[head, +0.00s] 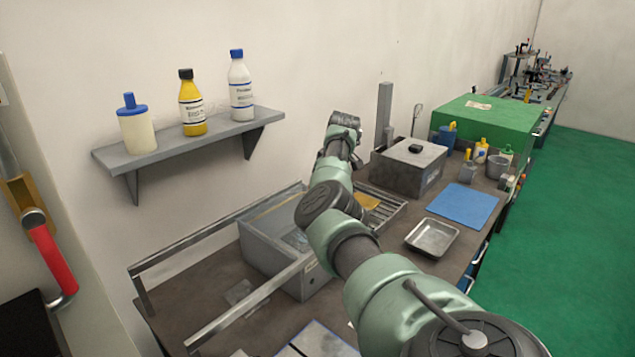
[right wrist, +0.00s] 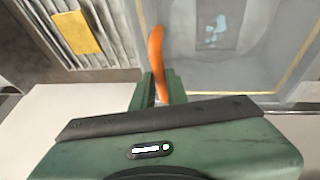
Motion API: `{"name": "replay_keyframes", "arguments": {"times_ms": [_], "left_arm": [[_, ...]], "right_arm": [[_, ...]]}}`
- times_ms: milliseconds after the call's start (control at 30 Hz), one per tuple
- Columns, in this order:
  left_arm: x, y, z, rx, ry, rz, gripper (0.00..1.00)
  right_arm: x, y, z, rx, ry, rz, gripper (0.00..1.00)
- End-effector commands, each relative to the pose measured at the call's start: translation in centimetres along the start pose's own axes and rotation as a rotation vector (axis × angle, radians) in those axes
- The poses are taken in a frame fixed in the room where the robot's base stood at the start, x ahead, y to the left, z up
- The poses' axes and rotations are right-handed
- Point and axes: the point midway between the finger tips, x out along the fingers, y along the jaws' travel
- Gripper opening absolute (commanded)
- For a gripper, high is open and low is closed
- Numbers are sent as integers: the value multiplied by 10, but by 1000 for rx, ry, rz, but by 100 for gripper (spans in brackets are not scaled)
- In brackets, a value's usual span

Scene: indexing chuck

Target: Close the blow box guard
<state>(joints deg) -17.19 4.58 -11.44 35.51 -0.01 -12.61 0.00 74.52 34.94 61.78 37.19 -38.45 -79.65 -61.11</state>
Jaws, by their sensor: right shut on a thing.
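The blow box (head: 283,268) is a grey box on the bench, left of my right arm. A clear panel, which looks like its guard, shows in the right wrist view (right wrist: 275,50). An orange curved handle (right wrist: 156,62) lies between the fingers of my right gripper (right wrist: 157,92), which is shut on it. How the handle joins the guard cannot be made out. In the head view my right arm hides the gripper and handle. My left gripper is not in view.
Two long metal rails (head: 215,232) run left from the box. A slatted rack with a yellow item (head: 367,201) sits behind my right arm. A metal tray (head: 432,238), blue mat (head: 463,204) and lidded grey box (head: 409,168) stand to the right. A bottle shelf (head: 190,140) hangs above.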

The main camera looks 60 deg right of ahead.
Motion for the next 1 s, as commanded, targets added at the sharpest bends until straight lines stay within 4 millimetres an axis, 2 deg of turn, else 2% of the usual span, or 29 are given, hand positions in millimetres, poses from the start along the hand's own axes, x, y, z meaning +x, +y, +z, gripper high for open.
{"name": "replay_keyframes", "arguments": {"times_ms": [200,700,733,800,1000], "left_arm": [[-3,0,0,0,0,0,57],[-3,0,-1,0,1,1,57],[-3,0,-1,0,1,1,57],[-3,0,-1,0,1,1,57],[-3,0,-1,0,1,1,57]], "right_arm": [[2,12,0,0,1,-1,0],[1,17,0,2,5,8,0],[1,17,0,2,5,8,23],[1,17,0,2,4,7,36],[2,16,0,1,2,3,36]]}}
